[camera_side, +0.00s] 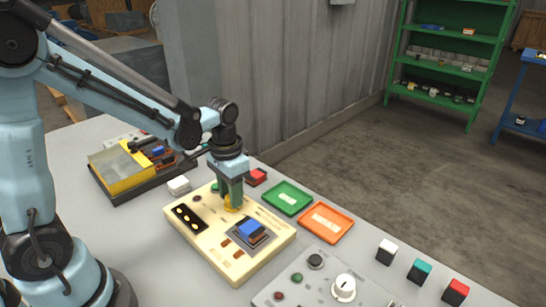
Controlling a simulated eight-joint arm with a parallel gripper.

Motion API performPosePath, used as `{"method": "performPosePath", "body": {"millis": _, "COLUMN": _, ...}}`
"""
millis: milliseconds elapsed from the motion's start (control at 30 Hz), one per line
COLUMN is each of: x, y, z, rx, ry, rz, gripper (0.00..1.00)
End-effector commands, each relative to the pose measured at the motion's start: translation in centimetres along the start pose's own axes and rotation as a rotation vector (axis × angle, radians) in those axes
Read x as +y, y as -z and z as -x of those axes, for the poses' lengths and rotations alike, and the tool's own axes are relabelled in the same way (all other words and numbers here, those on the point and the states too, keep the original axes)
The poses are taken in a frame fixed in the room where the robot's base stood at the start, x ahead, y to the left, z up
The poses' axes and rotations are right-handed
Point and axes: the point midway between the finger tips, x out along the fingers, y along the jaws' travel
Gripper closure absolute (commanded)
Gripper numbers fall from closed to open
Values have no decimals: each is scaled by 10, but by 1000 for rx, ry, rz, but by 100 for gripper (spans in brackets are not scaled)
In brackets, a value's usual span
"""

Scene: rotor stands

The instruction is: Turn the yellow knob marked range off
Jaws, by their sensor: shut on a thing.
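The yellow knob (231,208) stands on the cream control panel (200,241), near its upper middle. My gripper (232,199) points straight down over the panel, and its fingers are shut on the yellow knob. The fingers cover much of the knob. Its marking and the direction it points cannot be made out.
The panel also has a blue rocker (250,230) and a dark strip with yellow lights (188,217). Beside it lie a green tray (287,208) and an orange tray (347,212). A grey panel with a white knob (343,287) is at the front. A yellow-and-black box (122,172) stands behind left.

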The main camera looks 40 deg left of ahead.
Motion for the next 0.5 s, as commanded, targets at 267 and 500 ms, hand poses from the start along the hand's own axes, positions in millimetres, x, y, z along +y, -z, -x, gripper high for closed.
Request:
{"method": "performPosePath", "body": {"millis": 267, "x": 0, "y": 0, "z": 0, "rx": 0, "ry": 0, "rz": 77, "gripper": 95}}
{"method": "performPosePath", "body": {"millis": 500, "x": 0, "y": 0, "z": 0, "rx": 0, "ry": 0, "rz": 92, "gripper": 95}}
